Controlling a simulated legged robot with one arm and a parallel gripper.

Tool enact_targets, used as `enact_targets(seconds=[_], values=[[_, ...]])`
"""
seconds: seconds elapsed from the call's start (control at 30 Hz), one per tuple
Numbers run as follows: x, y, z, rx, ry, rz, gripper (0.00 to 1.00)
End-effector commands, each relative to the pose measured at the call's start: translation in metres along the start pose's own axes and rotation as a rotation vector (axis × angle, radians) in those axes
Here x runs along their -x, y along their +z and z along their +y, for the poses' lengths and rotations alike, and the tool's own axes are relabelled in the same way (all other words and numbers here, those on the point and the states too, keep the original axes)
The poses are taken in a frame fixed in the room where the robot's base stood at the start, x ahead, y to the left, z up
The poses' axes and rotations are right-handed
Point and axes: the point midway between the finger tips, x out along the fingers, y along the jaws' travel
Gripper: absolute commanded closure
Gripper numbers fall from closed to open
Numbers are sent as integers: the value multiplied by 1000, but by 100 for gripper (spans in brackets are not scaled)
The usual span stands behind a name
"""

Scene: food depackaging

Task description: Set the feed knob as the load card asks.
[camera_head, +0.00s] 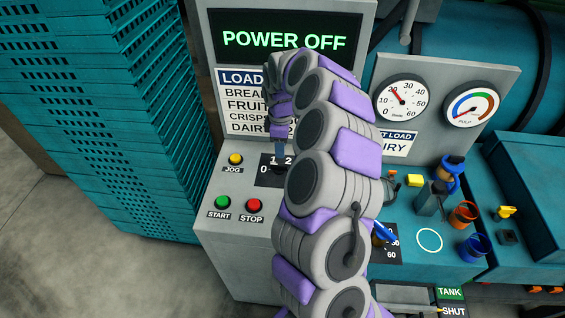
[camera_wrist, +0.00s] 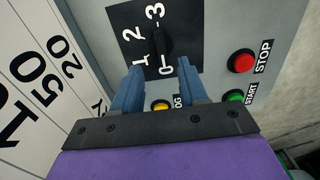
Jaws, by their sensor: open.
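The feed knob (camera_wrist: 163,43) is black, on a black plate (camera_wrist: 125,17) marked 0, 1, 2 and 3 in the wrist view. I cannot tell clearly which mark it points to. In the head view my arm hides part of this plate (camera_head: 264,178). My gripper (camera_wrist: 160,68) is open, its two blue fingers apart, with the knob beyond the tips and between them. I cannot tell if they touch. The load card (camera_head: 240,104) lists bread, fruit, crisps and dairy; my arm covers its right side. A smaller load label (camera_head: 396,145) shows "IRY", its left part hidden.
The display (camera_head: 284,40) reads POWER OFF. A yellow JOG button (camera_head: 235,159), green START button (camera_head: 222,202) and red STOP button (camera_head: 254,205) sit close to the knob. Two gauges (camera_head: 402,101) (camera_head: 471,106) stand right. Teal crates (camera_head: 100,110) are stacked left.

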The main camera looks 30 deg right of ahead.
Motion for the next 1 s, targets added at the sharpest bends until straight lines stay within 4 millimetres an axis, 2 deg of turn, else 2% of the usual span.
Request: enact_targets(seconds=[0.03,0.2,0.4,0.57,0.83,1.0], values=[[-13,0,-1,2,-4,-3,57],[-46,5,3,1,-7,3,57],[-71,9,5,-1,-8,8,57],[-80,6,4,1,-4,5,57],[-79,1,1,1,0,1,57],[-80,5,3,0,-3,4,72]])
